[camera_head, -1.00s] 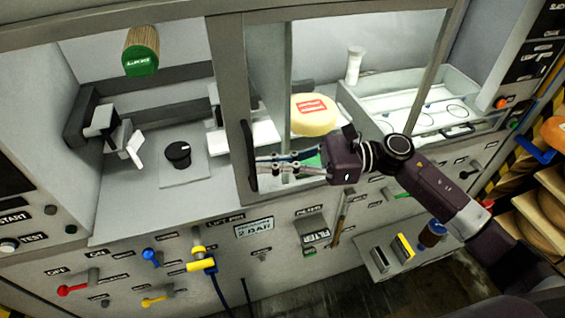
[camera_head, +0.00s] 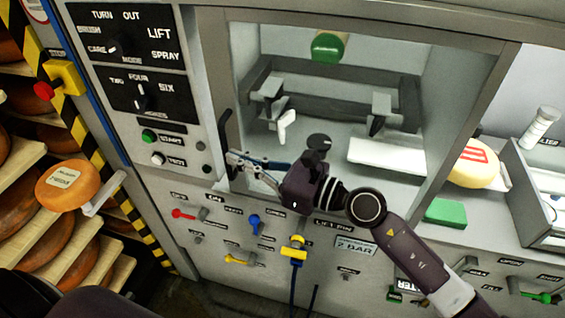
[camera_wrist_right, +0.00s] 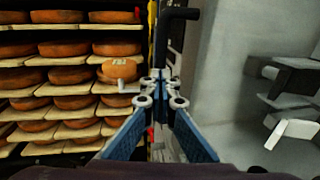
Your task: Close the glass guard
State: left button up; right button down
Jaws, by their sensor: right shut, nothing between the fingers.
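The glass guard (camera_head: 370,17) is a clear pane in a grey frame, and it stands across the left bay of the machine. Its black handle (camera_head: 224,128) is at the left end, close beside the control panel. My right gripper (camera_head: 230,161) is shut and empty, with its tips at the handle's lower part. In the right wrist view the gripper tips (camera_wrist_right: 159,80) point at the black handle (camera_wrist_right: 164,35); whether they touch it I cannot tell. My left gripper is not in view.
The control panel (camera_head: 135,75) with knobs and buttons is left of the guard. Shelves with orange cheese wheels (camera_head: 68,186) are further left. A pale cheese wheel (camera_head: 470,168) and a green block (camera_head: 445,213) are in the right bay. Levers line the front below.

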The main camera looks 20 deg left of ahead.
jog(key=a, duration=0.4)
jog(key=shift+s+a, duration=0.2)
jog(key=shift+a, duration=0.2)
